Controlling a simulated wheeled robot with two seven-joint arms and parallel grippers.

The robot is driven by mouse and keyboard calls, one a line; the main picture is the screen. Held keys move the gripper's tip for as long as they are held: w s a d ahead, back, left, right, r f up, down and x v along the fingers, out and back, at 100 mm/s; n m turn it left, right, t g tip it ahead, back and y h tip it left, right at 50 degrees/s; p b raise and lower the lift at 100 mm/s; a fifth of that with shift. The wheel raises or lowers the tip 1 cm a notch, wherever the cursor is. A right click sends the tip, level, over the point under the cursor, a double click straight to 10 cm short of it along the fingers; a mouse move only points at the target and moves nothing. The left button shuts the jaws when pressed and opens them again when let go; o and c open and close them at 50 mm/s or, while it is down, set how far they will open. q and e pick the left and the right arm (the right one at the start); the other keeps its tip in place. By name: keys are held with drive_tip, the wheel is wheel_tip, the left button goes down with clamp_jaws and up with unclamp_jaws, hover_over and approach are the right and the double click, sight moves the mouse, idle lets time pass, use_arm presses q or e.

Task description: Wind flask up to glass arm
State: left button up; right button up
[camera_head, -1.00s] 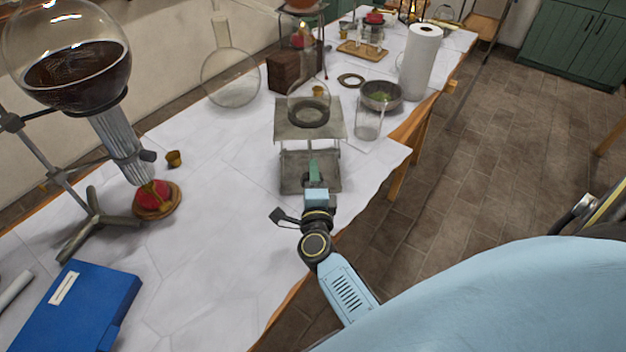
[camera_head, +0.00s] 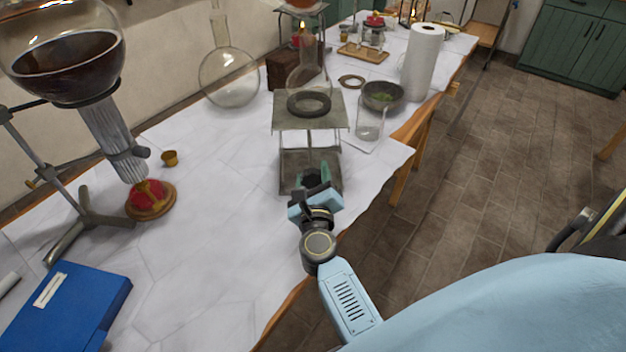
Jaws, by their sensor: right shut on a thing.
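A clear round flask (camera_head: 307,76) is over a dark ring (camera_head: 309,104) on the top plate of a grey lab jack (camera_head: 339,118). The glass is faint, and I cannot tell how it meets the ring. My right gripper (camera_head: 313,184) is low at the jack's near side, shut on a small green knob (camera_head: 332,171) that it partly hides. The gripper is tilted about its wrist. I cannot make out the glass arm clearly. My left gripper is out of view.
A stand holding a big flask of dark liquid (camera_head: 68,66) and a blue book (camera_head: 62,305) are at left. The front-middle tabletop is clear.

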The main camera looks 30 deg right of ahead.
sight(313, 183)
drive_tip(key=shift+f+m+b, duration=0.1)
drive_tip(key=shift+m+b, duration=0.2)
drive_tip(key=shift+m, duration=0.9)
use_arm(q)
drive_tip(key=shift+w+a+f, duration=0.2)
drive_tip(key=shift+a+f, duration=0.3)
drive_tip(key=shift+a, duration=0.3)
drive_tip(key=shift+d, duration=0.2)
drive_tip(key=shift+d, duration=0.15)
use_arm(e)
drive_tip(key=o, duration=1)
drive_tip(key=v, duration=0.6)
drive_tip(key=shift+s+a+b, duration=0.2)
drive_tip(key=shift+s+b, duration=0.15)
drive_tip(key=shift+b, duration=0.05)
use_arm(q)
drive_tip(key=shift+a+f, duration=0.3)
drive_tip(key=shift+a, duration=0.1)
use_arm(e)
drive_tip(key=shift+s+a, duration=0.2)
drive_tip(key=shift+s, duration=0.15)
